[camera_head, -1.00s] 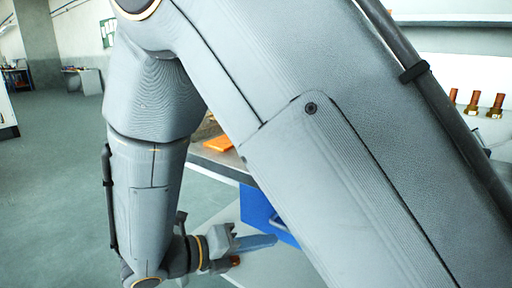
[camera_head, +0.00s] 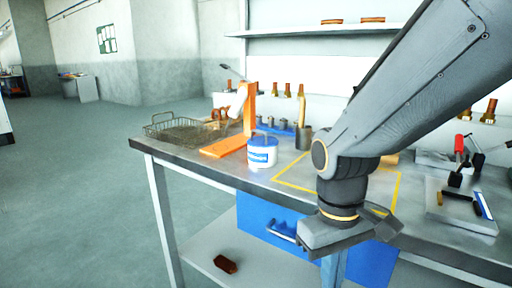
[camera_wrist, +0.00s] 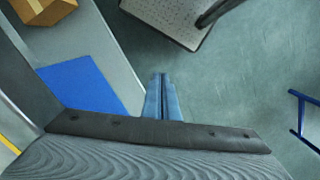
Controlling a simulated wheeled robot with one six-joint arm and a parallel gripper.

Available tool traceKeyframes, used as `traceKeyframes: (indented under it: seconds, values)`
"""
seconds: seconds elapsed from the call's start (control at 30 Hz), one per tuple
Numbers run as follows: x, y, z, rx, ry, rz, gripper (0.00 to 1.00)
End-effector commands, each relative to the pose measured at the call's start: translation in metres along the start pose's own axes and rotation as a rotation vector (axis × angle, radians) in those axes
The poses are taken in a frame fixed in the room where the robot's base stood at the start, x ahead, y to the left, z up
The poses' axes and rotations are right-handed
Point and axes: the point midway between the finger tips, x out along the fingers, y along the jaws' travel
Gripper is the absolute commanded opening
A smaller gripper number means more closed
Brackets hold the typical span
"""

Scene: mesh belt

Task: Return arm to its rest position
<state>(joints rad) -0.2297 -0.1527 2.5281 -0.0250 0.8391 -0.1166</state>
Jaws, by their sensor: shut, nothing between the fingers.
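My arm comes in from the upper right in the head view and bends down in front of the workbench (camera_head: 215,170). My gripper (camera_head: 334,270) hangs below the wrist, in front of the bench's front edge. In the wrist view my gripper (camera_wrist: 162,82) shows its two blue-grey fingers pressed together, with nothing between them. The floor shows beyond the fingertips. The arm hides part of the bench top and part of the blue drawer (camera_head: 262,222).
A white-and-blue tub (camera_head: 262,152), an orange stand (camera_head: 249,110) and a wire basket (camera_head: 158,130) stand on the bench. Tools lie on the right. A brown part (camera_head: 225,264) lies on the lower shelf (camera_head: 200,255). The floor at left is clear.

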Motion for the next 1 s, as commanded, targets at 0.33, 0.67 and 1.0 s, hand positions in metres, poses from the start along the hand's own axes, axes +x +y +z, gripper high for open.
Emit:
traceKeyframes:
  seconds: [0.33,0.67,1.0]
  values:
    - [-0.020,0.009,0.002,0.262,0.086,-0.057,0.00]
    - [-0.041,0.024,0.011,0.301,0.079,-0.045,0.00]
    - [-0.070,0.048,0.027,0.361,0.072,-0.030,0.00]
